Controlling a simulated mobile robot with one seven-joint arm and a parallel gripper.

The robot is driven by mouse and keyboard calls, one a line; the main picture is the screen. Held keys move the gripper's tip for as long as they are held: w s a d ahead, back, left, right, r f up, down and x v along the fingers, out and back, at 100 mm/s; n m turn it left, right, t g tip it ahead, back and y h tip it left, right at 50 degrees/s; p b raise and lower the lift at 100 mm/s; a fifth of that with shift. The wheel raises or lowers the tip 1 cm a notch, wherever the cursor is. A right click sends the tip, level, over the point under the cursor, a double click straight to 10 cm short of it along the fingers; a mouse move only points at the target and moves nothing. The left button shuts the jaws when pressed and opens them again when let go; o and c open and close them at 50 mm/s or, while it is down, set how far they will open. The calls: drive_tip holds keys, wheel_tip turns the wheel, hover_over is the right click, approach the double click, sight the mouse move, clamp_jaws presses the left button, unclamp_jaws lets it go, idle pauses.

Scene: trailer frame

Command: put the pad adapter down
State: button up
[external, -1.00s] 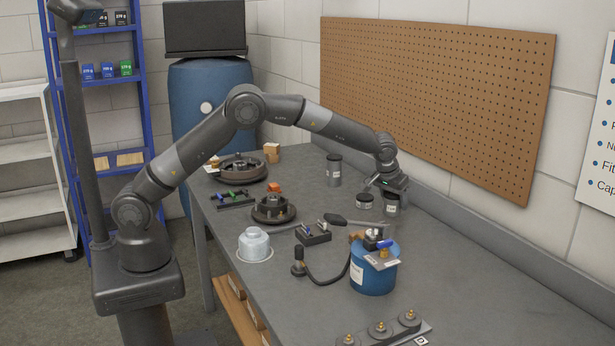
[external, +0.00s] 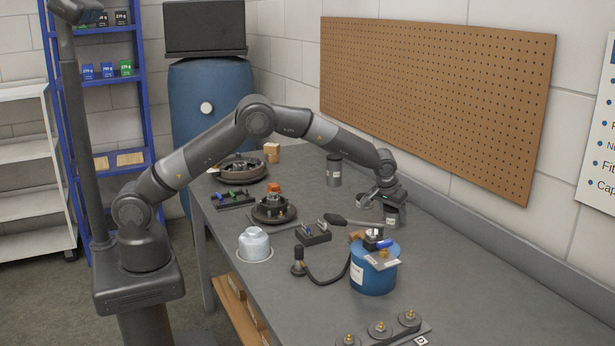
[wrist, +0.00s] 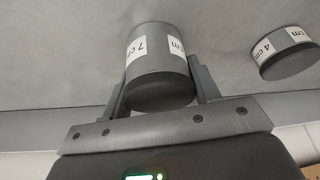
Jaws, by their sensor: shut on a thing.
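The held pad adapter is a grey cylinder with a white "7 cm" label (wrist: 160,72); in the external view (external: 394,216) it hangs below my wrist at the back of the bench. My gripper (wrist: 160,82) is shut on it, one finger on each side; my gripper also shows in the external view (external: 391,199). The cylinder looks upright and close to the bench top; I cannot tell whether its base touches. A shorter grey "4 cm" adapter (wrist: 285,52) stands apart beside it; in the external view it (external: 364,203) is partly hidden by my gripper.
A taller grey cylinder (external: 334,172) stands farther left on the bench. A blue drum (external: 373,273) with parts on top stands nearer the camera. The wall with the pegboard (external: 440,105) is close behind. The bench's right part (external: 470,275) is clear.

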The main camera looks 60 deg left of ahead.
drive_tip(key=o, duration=1.4)
drive_tip(key=v, duration=1.2)
drive_tip(key=s+a+r+m+h, duration=0.1)
drive_tip(key=s+a+r, duration=0.5)
drive_tip(key=s+r, duration=0.3)
drive_tip(key=s+a+r, duration=0.7)
drive_tip(key=s, duration=0.4)
drive_tip(key=s+a+f+m, duration=0.1)
drive_tip(key=s+a, duration=0.1)
drive_tip(key=s, duration=1.2)
drive_tip(key=s+a+f+m+t, duration=0.1)
drive_tip(key=s+a+f, duration=0.1)
drive_tip(key=s, duration=1.2)
drive_tip(key=shift+a+f, duration=0.3)
drive_tip(key=shift+a, duration=0.3)
